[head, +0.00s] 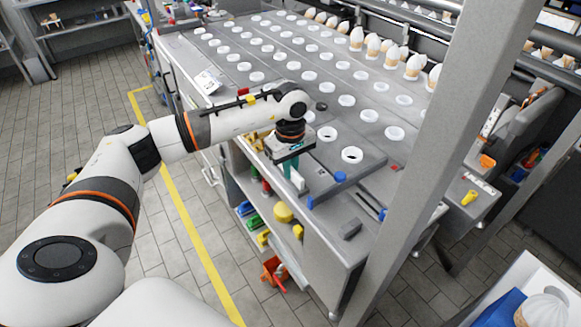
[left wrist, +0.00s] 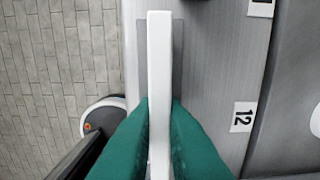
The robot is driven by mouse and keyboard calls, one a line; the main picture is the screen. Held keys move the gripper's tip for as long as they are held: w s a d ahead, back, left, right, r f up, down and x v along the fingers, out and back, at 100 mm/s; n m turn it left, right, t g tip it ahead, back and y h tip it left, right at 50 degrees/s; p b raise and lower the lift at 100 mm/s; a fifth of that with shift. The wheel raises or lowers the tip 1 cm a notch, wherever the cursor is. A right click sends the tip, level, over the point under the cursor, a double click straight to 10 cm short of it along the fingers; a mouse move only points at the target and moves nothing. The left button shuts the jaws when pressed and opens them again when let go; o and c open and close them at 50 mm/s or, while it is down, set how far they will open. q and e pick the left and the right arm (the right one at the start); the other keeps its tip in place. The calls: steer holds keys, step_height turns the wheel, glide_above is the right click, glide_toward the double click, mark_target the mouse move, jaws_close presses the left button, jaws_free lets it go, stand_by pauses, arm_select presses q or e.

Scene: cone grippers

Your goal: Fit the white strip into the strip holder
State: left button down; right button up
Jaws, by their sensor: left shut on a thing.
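My left gripper (head: 293,183) hangs fingers-down by the front edge of the grey table. In the left wrist view its two green fingers (left wrist: 158,135) are shut on the white strip (left wrist: 159,50), one on each side. The strip stands out lengthwise beyond the fingertips. A darker grey narrow band (left wrist: 178,45) shows beside and behind the strip; I cannot tell whether it is the strip holder or a shadow. The strip is not clearly made out in the head view. My right gripper is not in view.
The grey table (head: 330,178) carries rows of white rings (head: 352,155) and white-tipped cones (head: 414,66). A grey post (head: 440,130) stands at right.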

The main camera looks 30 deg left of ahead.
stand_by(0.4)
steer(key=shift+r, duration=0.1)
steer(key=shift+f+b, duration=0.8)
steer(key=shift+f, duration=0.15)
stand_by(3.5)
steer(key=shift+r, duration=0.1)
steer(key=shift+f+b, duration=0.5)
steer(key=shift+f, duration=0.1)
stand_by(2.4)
